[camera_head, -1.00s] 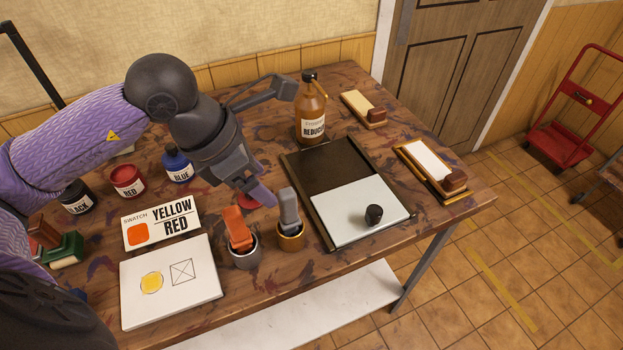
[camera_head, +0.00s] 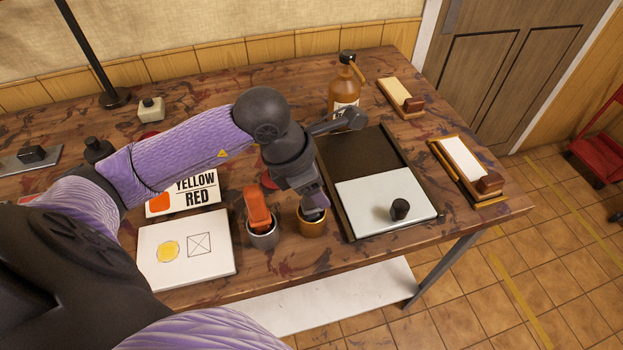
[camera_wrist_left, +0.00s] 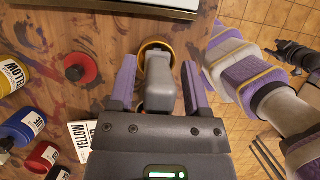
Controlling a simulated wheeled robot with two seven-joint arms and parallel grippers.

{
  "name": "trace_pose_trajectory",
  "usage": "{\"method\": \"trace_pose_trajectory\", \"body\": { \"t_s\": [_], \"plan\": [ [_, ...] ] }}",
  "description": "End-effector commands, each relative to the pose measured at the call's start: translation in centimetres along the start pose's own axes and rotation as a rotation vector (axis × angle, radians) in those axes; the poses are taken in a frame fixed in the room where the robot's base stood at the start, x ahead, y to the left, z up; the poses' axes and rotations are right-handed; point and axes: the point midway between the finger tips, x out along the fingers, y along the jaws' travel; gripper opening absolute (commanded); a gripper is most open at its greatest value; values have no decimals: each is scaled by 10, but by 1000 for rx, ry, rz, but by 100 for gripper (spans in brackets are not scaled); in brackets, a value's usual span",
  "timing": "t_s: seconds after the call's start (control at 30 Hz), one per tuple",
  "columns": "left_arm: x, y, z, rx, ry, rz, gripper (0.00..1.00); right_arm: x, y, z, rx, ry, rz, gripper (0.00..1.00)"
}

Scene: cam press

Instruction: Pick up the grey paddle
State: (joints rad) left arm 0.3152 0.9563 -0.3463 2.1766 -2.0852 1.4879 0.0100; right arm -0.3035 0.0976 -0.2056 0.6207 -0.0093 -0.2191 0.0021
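The grey paddle (camera_wrist_left: 158,85) stands in a gold-rimmed cup (camera_head: 312,227) near the front edge of the table. In the left wrist view its head lies between the two fingers of my left gripper (camera_wrist_left: 160,85). The fingers are open, with a visible gap on each side of the paddle. In the head view my left gripper (camera_head: 313,203) comes down over the cup and hides most of the paddle.
An orange paddle (camera_head: 257,208) stands in a grey cup (camera_head: 263,238) just left of the gold cup. A white-and-dark board (camera_head: 385,205) with a black knob (camera_head: 399,209) lies to the right. A card (camera_head: 195,190) and a white sheet (camera_head: 185,250) lie left.

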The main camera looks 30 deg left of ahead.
Motion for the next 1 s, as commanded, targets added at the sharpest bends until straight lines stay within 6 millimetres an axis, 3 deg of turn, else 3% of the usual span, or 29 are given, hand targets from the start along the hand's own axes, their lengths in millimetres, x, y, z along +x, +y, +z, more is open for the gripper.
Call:
{"method": "trace_pose_trajectory", "body": {
  "t_s": [0.03,0.27,0.63,0.9,1.0],
  "plan": [
    [0,0,0,0,0,0,49,0,0,0,0,1,0,59],
    [0,0,0,0,0,0,0,0,0,0,0,1,0,59],
    [-6,0,3,1,-3,2,0,-2,1,-1,0,1,1,59],
    [-71,1,30,3,-5,4,0,-20,2,-3,1,5,5,59],
    [-87,1,36,1,-4,3,0,-23,3,-3,2,5,6,59]
  ]
}}
